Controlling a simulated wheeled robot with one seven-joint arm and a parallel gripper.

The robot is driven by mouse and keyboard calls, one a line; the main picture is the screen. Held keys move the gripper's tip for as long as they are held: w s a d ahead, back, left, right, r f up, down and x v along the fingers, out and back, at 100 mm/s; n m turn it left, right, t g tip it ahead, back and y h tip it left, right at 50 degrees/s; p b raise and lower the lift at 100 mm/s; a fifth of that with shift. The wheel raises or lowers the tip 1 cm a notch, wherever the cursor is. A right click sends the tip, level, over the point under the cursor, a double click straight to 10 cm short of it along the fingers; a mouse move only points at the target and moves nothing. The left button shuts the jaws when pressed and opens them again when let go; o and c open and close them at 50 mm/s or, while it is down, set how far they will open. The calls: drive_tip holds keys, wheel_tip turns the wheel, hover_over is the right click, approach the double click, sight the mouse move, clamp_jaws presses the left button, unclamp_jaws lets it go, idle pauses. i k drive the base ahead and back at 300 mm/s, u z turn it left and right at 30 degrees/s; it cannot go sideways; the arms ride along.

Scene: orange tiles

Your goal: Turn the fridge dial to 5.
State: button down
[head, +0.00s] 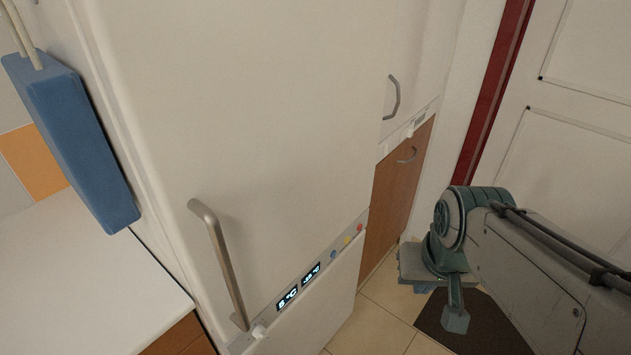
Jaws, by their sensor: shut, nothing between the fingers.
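The white fridge (260,120) fills the middle of the head view, with its doors shut. A narrow control panel crosses its front below the long handle (220,262). A small white knob (259,331), which looks like the dial, sits at the panel's left end; its marks are too small to read. A lit display (287,297) beside it shows a single digit and °C, perhaps 5 or 8. A second display (312,273) shows a two-digit value. My gripper (455,321) is shut and empty, pointing down over the floor at the right, well apart from the panel.
Small blue, yellow and red buttons (346,241) sit at the panel's right. A white counter (80,290) and a hanging blue box (80,140) are at the left. A brown cabinet (395,195) stands beyond the fridge. Tiled floor (385,310) lies open before it, with a dark mat.

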sight(259, 333)
drive_tip(key=u, duration=0.5)
drive_tip(key=i, duration=0.25)
drive_tip(key=z, duration=1.5)
drive_tip(key=k, duration=0.7)
drive_tip(key=u, duration=1.3)
drive_tip(key=i, duration=0.5)
